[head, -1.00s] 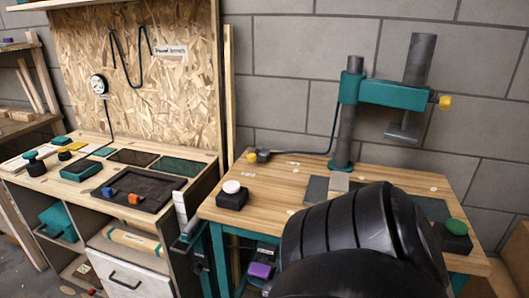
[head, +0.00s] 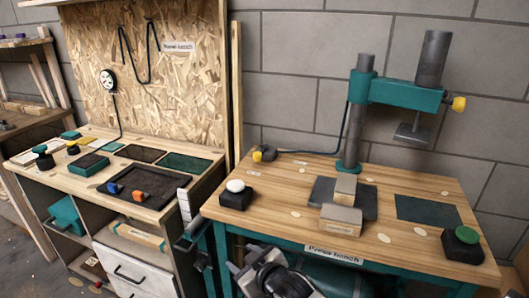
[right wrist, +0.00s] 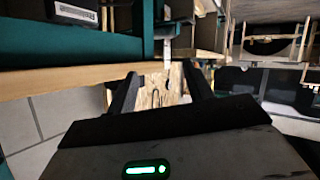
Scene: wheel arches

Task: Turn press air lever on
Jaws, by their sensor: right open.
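The press air lever appears to be the small yellow handle on a dark valve body (head: 264,153) at the back left corner of the press bench (head: 290,190). A dark hose runs from it to the press (head: 360,110). Its exact angle is too small to tell. My right gripper (head: 240,262) is low at the front left of the bench, below the top and well apart from the lever. In the right wrist view its two dark fingers (right wrist: 160,90) are spread with nothing between them. My left gripper is not in view.
A white button (head: 235,186) and a green button (head: 466,236) stand on dark boxes on the bench. Two blocks (head: 342,216) are near the press. The left workbench (head: 60,180) holds trays and a gauge board. The bench area before the lever is clear.

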